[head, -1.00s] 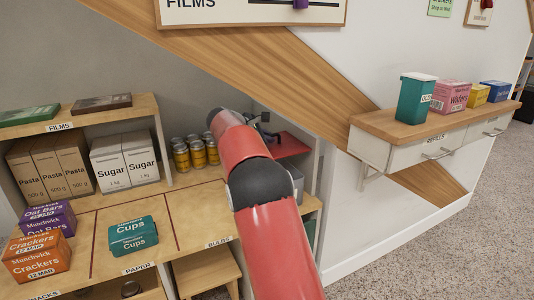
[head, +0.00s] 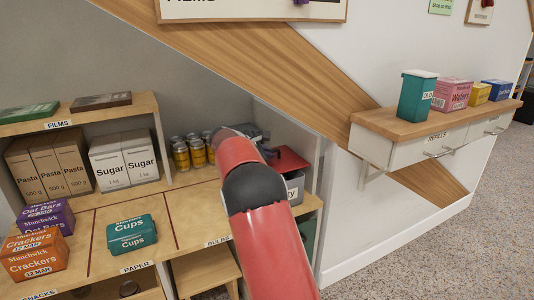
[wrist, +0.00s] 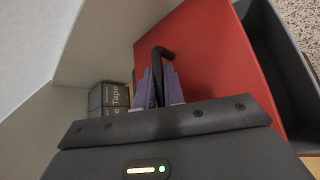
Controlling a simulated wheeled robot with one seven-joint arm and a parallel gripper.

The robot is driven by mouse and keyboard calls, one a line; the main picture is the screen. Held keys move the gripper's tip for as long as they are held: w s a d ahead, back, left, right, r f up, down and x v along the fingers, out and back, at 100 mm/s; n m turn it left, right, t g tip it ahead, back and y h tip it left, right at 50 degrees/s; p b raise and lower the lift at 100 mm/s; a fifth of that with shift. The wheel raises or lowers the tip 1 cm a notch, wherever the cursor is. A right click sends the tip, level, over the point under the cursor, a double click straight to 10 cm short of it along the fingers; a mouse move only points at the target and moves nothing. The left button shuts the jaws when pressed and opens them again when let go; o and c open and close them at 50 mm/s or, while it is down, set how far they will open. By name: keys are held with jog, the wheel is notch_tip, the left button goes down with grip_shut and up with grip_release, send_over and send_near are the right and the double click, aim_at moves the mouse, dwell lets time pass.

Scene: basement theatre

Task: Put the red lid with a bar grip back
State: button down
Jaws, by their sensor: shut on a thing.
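The red lid (head: 290,158) shows at the back right of the counter, just over a grey bin (head: 296,187) whose label is partly hidden. In the wrist view the lid (wrist: 205,60) fills the middle, with its black bar grip (wrist: 161,52) standing up. My gripper (wrist: 161,84) is shut on the bar grip with its purple fingers. The grey bin (wrist: 285,65) shows along the lid's right side, with a dark gap between them. I cannot tell whether the lid touches the rim. In the head view my arm hides the fingers.
A dark box marked Tape (wrist: 108,97) stands beside the lid. Several jars (head: 190,151) stand left of my arm. A teal Cups box (head: 132,234) sits on the counter. The sloping wall panel (head: 290,75) and a white side panel bound the nook.

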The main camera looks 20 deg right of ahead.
jog(key=c, duration=1.5)
grip_release()
jog(key=shift+f, duration=0.1)
jog(key=shift+r+p, duration=0.45)
jog(key=v, duration=1.2)
jog(key=shift+f, duration=0.1)
